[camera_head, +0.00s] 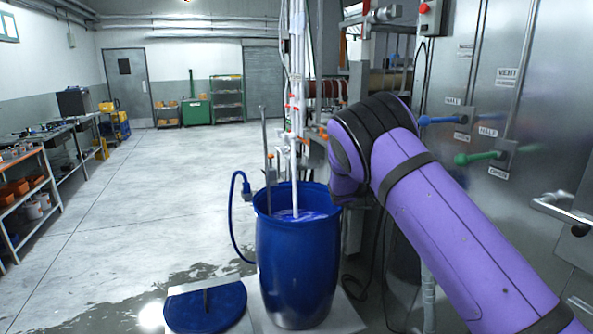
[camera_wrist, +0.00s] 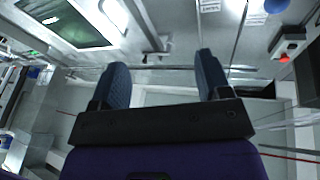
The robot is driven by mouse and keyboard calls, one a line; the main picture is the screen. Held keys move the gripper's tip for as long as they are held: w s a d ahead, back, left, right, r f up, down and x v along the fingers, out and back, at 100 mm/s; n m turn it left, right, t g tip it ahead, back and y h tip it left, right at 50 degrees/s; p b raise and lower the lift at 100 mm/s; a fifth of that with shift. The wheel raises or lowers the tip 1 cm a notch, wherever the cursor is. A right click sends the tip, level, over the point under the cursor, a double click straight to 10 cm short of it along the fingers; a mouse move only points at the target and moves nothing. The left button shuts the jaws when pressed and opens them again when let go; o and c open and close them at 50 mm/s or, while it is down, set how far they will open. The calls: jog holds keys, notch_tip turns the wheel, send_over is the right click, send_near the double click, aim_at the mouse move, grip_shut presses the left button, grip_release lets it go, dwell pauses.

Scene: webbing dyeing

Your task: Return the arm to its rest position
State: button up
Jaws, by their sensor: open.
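My purple arm (camera_head: 440,205) reaches in from the lower right in the head view, its bent joint beside the blue barrel's upper right. My gripper itself is hidden in that view. In the wrist view my gripper (camera_wrist: 159,80) is open, with two blue-grey fingers standing apart and nothing between them. A metal panel or wall and a dark window-like pane (camera_wrist: 70,22) show behind it.
An open blue barrel (camera_head: 298,260) holds purple-blue liquid, with white pipes going in. Its lid (camera_head: 206,306) lies on the floor. A blue lever (camera_head: 438,120) and green lever (camera_head: 478,157) project from the steel cabinet. Floor at left is clear beside shelving (camera_head: 32,205).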

jog(key=s+d+r+n+g+y, duration=0.1)
jog(key=s+d+r+n+y, duration=0.2)
jog(key=s, duration=0.4)
jog(key=s+d+r+n+g+y, duration=0.1)
jog(key=s+d+r+n+y, duration=0.15)
jog(key=s+y, duration=0.4)
jog(key=s+d+r+n+g+y, duration=0.1)
jog(key=s+d+r+n+y, duration=0.2)
jog(key=s, duration=0.6)
jog(key=s+a+r+n+t+y, duration=0.1)
jog(key=s+a+n+t+y, duration=0.1)
jog(key=s, duration=0.7)
jog(key=s+a+r+n+t+y, duration=0.1)
jog(key=s+a+n+t+y, duration=0.1)
jog(key=s+n, duration=0.3)
jog(key=s+a+r+n+t+y, duration=0.1)
jog(key=s+a+n+t+y, duration=0.1)
jog(key=s, duration=1)
jog(key=shift+s+a+n+t+y, duration=0.4)
jog(key=shift+a+n+y, duration=0.45)
jog(key=shift+a+y, duration=0.4)
